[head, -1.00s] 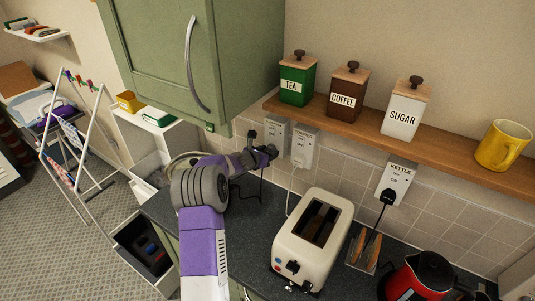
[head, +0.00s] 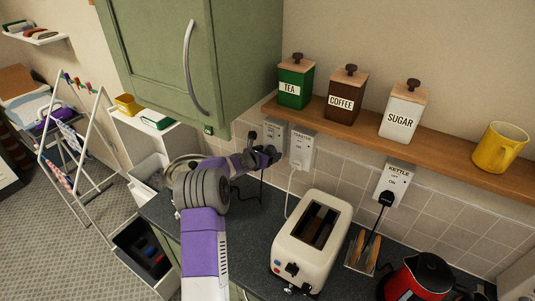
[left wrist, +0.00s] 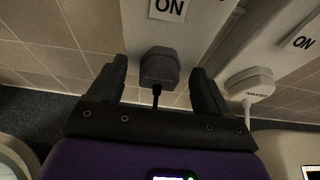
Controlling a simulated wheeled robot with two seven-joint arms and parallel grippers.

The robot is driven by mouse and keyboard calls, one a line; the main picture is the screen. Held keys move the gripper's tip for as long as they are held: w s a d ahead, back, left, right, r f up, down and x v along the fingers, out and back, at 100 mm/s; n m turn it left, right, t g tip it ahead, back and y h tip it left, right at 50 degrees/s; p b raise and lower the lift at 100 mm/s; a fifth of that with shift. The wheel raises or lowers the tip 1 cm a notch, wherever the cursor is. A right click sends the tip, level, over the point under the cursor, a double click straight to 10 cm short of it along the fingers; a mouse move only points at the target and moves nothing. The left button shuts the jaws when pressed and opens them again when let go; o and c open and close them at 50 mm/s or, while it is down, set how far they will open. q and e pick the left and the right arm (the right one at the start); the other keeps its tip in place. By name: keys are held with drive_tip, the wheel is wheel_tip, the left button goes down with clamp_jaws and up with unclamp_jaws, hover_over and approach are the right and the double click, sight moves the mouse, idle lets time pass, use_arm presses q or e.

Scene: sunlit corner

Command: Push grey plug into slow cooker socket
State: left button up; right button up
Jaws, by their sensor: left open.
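The grey plug (left wrist: 160,67) shows dark in the left wrist view, against the front of the leftmost socket plate (left wrist: 178,32), with its black cord hanging towards me. I cannot tell whether it sits fully flush. In the head view this slow cooker socket (head: 276,137) is partly covered by my left gripper (head: 264,150). My left gripper is open, with one finger (left wrist: 106,82) and the other (left wrist: 206,92) either side of the plug, and visible gaps between. The slow cooker (head: 183,163) stands on the counter behind my left arm, partly hidden. My right gripper is not in view.
The toaster socket (head: 303,149) with its white plug (left wrist: 250,84) is close on the right. A cream toaster (head: 312,240), a toast rack (head: 362,252) and a red kettle (head: 418,278) stand on the counter. A shelf (head: 375,122) and green cupboard (head: 160,55) are above.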

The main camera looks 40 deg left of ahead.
use_arm(q)
drive_tip(key=shift+s, duration=0.15)
drive_tip(key=b+v, duration=0.2)
drive_tip(key=v, duration=0.5)
drive_tip(key=shift+r, duration=0.15)
drive_tip(key=shift+s, duration=0.15)
